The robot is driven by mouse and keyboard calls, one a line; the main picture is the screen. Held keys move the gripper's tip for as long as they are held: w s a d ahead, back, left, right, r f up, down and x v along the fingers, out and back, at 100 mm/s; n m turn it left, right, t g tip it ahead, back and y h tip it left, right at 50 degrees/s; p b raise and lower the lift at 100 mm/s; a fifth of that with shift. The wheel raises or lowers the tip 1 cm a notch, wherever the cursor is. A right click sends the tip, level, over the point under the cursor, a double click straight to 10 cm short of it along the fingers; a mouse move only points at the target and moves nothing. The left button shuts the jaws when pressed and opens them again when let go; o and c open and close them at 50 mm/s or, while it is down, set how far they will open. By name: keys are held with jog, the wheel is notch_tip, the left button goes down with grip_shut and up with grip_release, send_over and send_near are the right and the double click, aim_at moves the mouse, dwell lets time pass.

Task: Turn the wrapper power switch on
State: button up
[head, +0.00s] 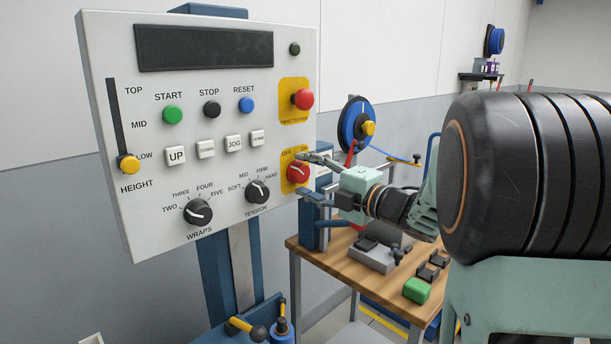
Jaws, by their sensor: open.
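The wrapper's control panel (140,227) is a pale upright board on the left. Its power switch (298,173) is a red rotary knob on a yellow plate at the panel's right edge, with OFF and ON printed above it. A light line on the knob is visible, but I cannot tell which mark it points to. My gripper (306,174) is open and reaches in from the right. Its fingers are beside the knob, one above and one below it in the picture. I cannot tell whether they touch it. The panel's screen (204,48) is dark.
A red emergency button (302,99) sticks out above the switch. The tension dial (257,191) and wraps dial (198,212) lie lower left. A wooden workbench (345,285) with a green block (417,290) stands below my arm. A blue reel (357,125) stands behind.

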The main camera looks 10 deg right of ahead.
jog(key=shift+w+a, duration=0.1)
jog(key=shift+c, duration=0.6)
jog(key=c, duration=1)
jog(key=shift+c, duration=0.2)
